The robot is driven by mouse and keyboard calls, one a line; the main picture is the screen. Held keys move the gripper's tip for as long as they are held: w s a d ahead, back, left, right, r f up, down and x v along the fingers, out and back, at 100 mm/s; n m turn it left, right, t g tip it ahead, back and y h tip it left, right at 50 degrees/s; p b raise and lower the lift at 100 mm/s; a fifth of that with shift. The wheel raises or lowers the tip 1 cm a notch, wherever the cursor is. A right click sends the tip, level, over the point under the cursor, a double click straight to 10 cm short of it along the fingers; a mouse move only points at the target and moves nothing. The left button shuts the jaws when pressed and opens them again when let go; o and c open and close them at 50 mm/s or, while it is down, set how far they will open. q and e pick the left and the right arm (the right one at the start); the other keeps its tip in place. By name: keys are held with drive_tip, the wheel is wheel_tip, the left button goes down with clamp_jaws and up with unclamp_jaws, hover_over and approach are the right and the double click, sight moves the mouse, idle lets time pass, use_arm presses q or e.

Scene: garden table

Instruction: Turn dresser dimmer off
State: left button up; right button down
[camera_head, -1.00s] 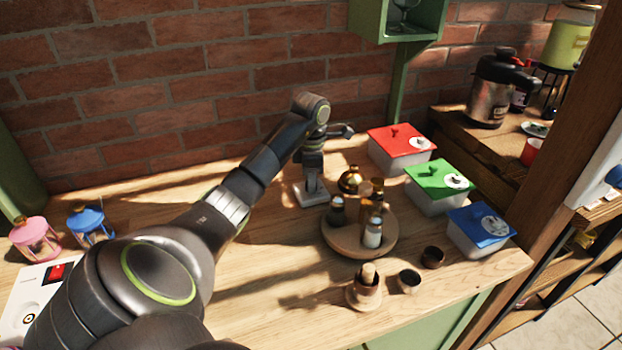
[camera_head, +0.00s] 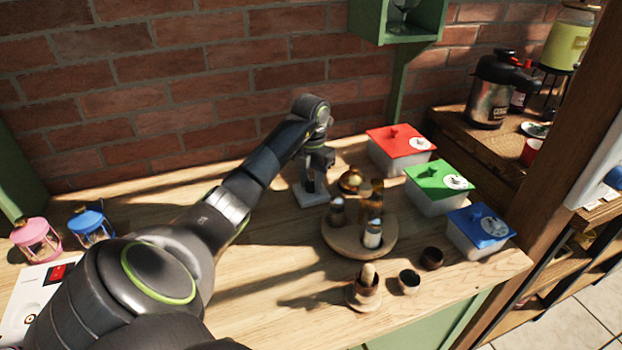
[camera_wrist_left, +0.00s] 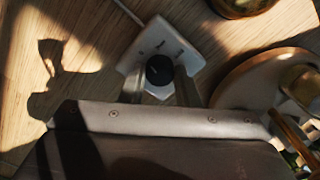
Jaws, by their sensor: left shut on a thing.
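The dimmer is a white plate (camera_wrist_left: 178,42) with a round black knob (camera_wrist_left: 159,69), lying on the wooden dresser top. In the head view its white base (camera_head: 309,198) shows below my left wrist, and the knob is hidden. My left gripper (camera_wrist_left: 160,80) points down at the dimmer, with one finger on each side of the knob, shut on it. The gripper in the head view (camera_head: 314,184) is dark and partly in shadow. Small marks on the plate are too blurred to read. My right gripper is not in view.
A round wooden tray (camera_head: 345,243) with several shakers stands right of the dimmer, close to my gripper. A gold bell-like object (camera_head: 351,181) is nearer still. Red (camera_head: 400,141), green (camera_head: 438,181) and blue (camera_head: 480,226) lidded boxes line the right. The dresser top left of the dimmer is mostly clear.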

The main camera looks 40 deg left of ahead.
sight(311, 184)
use_arm(q)
drive_tip(key=shift+n, duration=0.9)
drive_tip(key=o, duration=1)
drive_tip(key=shift+c, duration=0.2)
drive_tip(key=shift+r+p, duration=0.85)
drive_tip(key=shift+r, duration=0.05)
wheel_tip(311, 184, up, 16)
drive_tip(key=p, duration=1.5)
drive_tip(key=shift+f, duration=0.2)
